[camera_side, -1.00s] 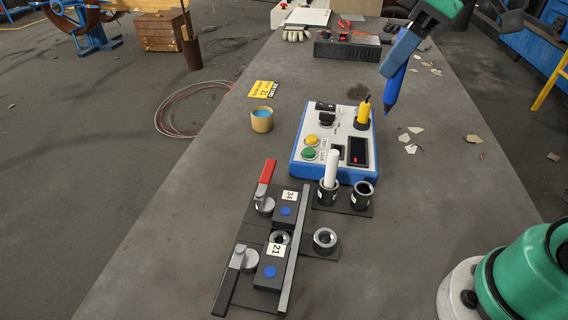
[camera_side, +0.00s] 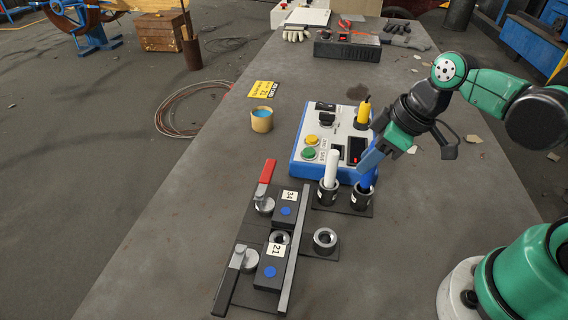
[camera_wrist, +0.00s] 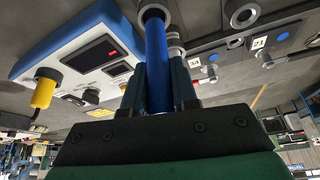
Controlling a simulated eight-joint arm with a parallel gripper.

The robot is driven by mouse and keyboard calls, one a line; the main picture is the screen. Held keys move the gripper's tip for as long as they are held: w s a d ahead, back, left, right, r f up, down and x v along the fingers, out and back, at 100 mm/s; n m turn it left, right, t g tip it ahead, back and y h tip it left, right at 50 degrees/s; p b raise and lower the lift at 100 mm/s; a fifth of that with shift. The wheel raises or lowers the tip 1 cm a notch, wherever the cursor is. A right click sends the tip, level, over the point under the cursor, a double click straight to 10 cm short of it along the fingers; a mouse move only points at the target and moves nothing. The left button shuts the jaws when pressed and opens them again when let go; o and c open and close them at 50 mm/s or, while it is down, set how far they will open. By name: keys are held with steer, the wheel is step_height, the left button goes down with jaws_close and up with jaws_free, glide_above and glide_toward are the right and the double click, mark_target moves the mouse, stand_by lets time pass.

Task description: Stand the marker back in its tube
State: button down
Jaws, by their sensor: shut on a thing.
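The blue marker (camera_side: 368,178) stands about upright with its lower end in the mouth of the right black tube (camera_side: 360,197). My gripper (camera_side: 371,160) is shut on the marker's upper part, reaching in from the right. In the wrist view the marker (camera_wrist: 156,60) lies between my two fingers (camera_wrist: 158,88), and its far end meets the tube's ring (camera_wrist: 153,14). How deep it sits in the tube is hidden. The left tube (camera_side: 328,195) beside it holds a white marker (camera_side: 331,168).
A clamp fixture (camera_side: 262,262) with red and black handles and an empty ring (camera_side: 325,240) lie in front.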

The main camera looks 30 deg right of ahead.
steer(key=shift+f, duration=1.35)
steer(key=shift+f, duration=0.1)
steer(key=c, duration=0.7)
jaws_free()
steer(key=v, duration=1.2)
steer(key=w+f+m+t, duration=0.1)
steer(key=m, duration=0.1)
steer(key=w+f+m+t+h, duration=0.1)
steer(key=w+m, duration=0.1)
steer(key=w+f+m+t+h, duration=0.1)
steer(key=m, duration=0.1)
steer(key=shift+w+a+f, duration=0.25)
steer(key=shift+a+f, duration=0.15)
